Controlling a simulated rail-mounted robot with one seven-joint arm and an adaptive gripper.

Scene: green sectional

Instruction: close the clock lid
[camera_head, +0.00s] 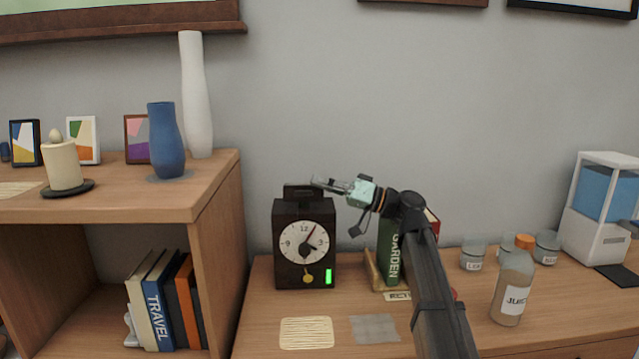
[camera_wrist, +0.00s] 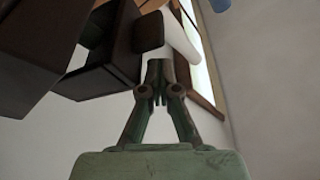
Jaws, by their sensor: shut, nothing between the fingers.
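The clock (camera_head: 288,272) is a dark brown box with a white round dial, a pendulum and a green lit bar. It stands upright on the desk. A dark raised piece, seemingly its lid (camera_head: 298,191), stands up from the top; its exact angle is hard to tell. My gripper (camera_head: 320,184) is shut and empty, beside the upper right of this piece. I cannot tell whether they touch. In the wrist view, my closed fingers (camera_wrist: 160,80) point up the picture. Dark brown clock parts (camera_wrist: 105,65) lie just left of them.
Books in a wooden holder (camera_head: 390,250) stand right of the clock, behind my arm. A juice bottle (camera_head: 513,285), jars (camera_head: 473,258) and a water dispenser (camera_head: 600,215) are farther right. A wooden shelf (camera_head: 225,215) rises left. Flat mats (camera_head: 306,332) lie in front.

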